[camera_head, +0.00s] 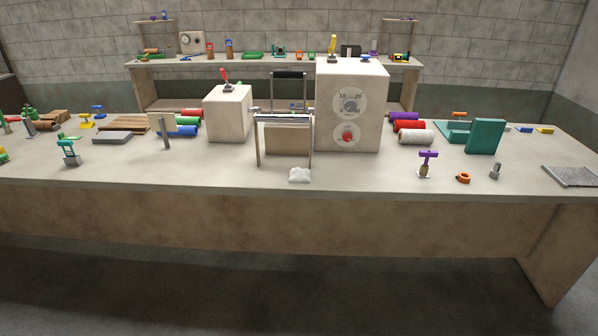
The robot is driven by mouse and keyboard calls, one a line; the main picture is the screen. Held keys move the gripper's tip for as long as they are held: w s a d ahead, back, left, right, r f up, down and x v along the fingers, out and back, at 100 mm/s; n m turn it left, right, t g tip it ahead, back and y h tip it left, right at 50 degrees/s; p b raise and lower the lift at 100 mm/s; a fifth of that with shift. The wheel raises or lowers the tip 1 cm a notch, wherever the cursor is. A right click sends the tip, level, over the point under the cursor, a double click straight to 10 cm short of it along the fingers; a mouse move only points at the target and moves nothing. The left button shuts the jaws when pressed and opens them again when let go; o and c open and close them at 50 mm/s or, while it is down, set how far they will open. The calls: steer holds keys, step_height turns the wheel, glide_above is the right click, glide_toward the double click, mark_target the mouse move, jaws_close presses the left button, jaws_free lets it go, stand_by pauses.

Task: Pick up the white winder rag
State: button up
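A small white crumpled rag (299,175) lies on the near part of the long table (222,172), close to its front edge. It sits just in front of a metal frame with a roller across the top (284,120), which looks like a winder. The rag is in full view and nothing covers it. My gripper is not in view.
A large beige box with a dial and red knob (375,110) stands right of the frame. A smaller box with a red lever (230,115) stands left. Table around the rag's front is clear.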

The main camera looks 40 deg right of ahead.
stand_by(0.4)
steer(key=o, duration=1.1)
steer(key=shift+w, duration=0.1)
